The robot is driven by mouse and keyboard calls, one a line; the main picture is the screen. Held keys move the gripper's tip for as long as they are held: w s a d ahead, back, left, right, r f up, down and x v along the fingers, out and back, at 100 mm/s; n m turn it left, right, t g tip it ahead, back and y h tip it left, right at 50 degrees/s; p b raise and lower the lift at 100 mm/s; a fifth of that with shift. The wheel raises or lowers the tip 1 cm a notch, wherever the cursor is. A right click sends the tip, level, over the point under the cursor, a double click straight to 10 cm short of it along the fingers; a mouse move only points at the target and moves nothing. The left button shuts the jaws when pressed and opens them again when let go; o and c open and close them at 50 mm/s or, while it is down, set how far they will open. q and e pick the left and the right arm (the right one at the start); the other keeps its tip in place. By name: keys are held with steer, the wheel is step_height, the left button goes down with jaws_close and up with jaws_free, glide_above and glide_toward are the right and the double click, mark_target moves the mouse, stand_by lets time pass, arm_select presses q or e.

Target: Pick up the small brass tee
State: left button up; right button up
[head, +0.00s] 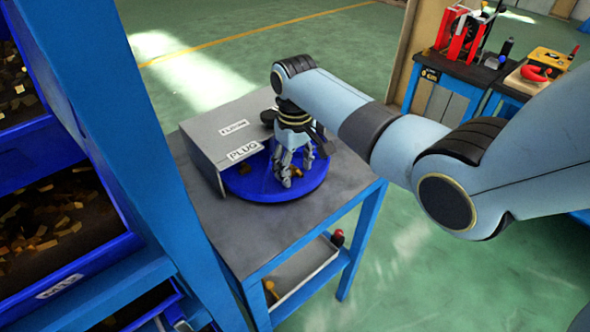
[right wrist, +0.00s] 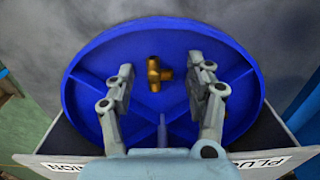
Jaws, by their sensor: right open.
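The small brass tee (right wrist: 155,74) lies on the blue round divided tray (right wrist: 190,32) in the right wrist view. In the head view a bit of brass (head: 297,172) shows beside my gripper's fingers on the blue tray (head: 262,190). My right gripper (head: 287,180) points down over the tray. In the right wrist view its two fingers (right wrist: 163,76) are apart, with the tee between their tips in the picture and touching neither. I cannot tell the exact height of the fingertips above the tray. My left gripper is not in view.
A grey box labelled PLUG (head: 205,150) covers part of the tray on a blue-framed table (head: 245,232). Another brass piece (head: 246,169) shows near the box edge. A blue rack with bins of brass parts (head: 60,215) stands at left. A workbench (head: 470,72) stands behind right.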

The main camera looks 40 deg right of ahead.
jaws_close()
stand_by(0.3)
